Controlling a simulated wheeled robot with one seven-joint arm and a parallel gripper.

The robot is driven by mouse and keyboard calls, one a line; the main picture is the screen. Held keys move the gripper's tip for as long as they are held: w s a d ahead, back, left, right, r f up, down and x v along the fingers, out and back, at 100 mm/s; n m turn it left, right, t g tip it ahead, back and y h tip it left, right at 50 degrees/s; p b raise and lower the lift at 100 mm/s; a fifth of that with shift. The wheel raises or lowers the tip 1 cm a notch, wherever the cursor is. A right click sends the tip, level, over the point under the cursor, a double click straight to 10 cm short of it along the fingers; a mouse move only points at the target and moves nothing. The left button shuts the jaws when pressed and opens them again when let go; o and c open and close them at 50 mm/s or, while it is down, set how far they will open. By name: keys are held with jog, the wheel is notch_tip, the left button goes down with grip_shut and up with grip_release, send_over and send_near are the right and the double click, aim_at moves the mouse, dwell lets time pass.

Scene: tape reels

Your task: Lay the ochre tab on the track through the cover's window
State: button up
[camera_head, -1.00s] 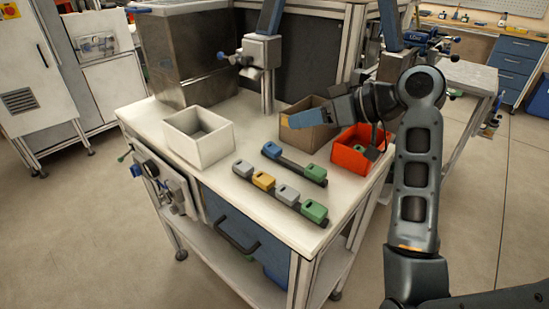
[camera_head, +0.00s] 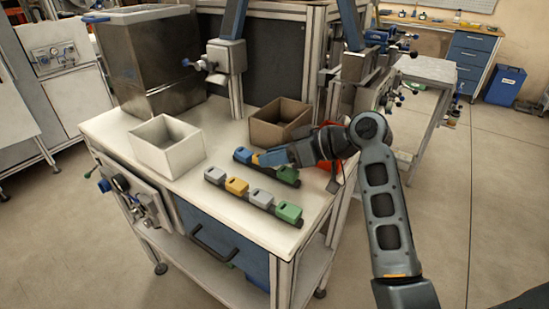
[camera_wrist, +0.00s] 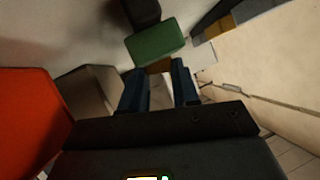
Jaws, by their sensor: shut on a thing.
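The ochre tab (camera_head: 255,159) shows at the tip of my gripper (camera_head: 262,158) in the head view, beside the blue block on the rear dark track (camera_head: 266,166). In the wrist view, my gripper (camera_wrist: 159,84) has a small ochre piece (camera_wrist: 158,66) between its fingers. The rear track carries a blue block (camera_head: 243,154) at its left and a green block (camera_head: 287,175) at its right. My gripper is over the stretch between them; whether the tab touches the track is hidden. I cannot make out a cover window.
A front track carries a grey, an ochre (camera_head: 236,186), another grey and a green block (camera_head: 289,212). A white bin (camera_head: 167,160) stands left, a brown bin (camera_head: 279,135) behind. A red bin (camera_head: 329,166) is partly hidden behind my arm. Bare tabletop lies around the tracks.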

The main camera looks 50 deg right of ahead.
jog(key=shift+f, duration=0.4)
jog(key=shift+f, duration=0.1)
jog(key=o, duration=1)
jog(key=shift+f+b, duration=0.2)
jog(key=shift+b, duration=0.3)
jog(key=v, duration=0.7)
jog(key=shift+s+d+r, duration=0.15)
jog(key=shift+s+r, duration=0.1)
jog(key=shift+s, duration=0.2)
